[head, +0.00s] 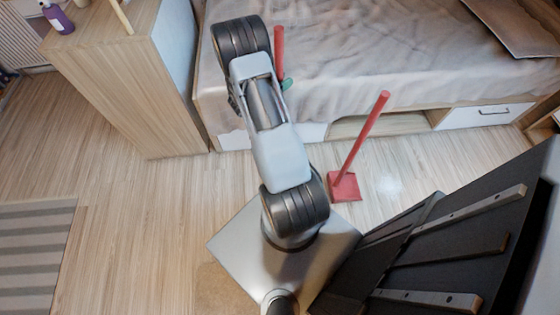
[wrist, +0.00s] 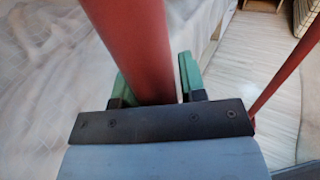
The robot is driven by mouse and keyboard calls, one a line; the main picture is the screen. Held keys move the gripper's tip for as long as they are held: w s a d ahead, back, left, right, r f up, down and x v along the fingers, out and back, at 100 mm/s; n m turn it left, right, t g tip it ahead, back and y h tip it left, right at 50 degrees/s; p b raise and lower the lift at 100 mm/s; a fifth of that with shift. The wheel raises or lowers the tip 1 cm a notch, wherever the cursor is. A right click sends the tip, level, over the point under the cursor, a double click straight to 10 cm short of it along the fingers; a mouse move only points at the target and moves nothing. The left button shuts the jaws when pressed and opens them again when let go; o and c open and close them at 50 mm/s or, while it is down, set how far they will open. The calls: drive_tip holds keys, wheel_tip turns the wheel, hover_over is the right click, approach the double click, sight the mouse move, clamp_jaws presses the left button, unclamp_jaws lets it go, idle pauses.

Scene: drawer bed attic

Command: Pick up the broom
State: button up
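A red round handle (wrist: 140,45), likely the broom's, rises between the green fingers of my gripper (wrist: 157,88) in the wrist view. The fingers stand apart on either side of it, with a thin sliver of light by the right finger. In the head view the upper part of this handle (head: 278,42) shows beside the bed, with a green finger (head: 287,84) next to it. My arm hides the lower part of the handle and whatever is at its foot.
A red dustpan (head: 344,187) with a long tilted handle stands on the floor to the right. The bed (head: 420,55) with a drawer front (head: 485,115) is behind. A wooden cabinet (head: 125,75) is at left. Free floor lies at front left.

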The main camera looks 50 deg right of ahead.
drive_tip(key=c, duration=0.5)
drive_tip(key=shift+r, duration=0.1)
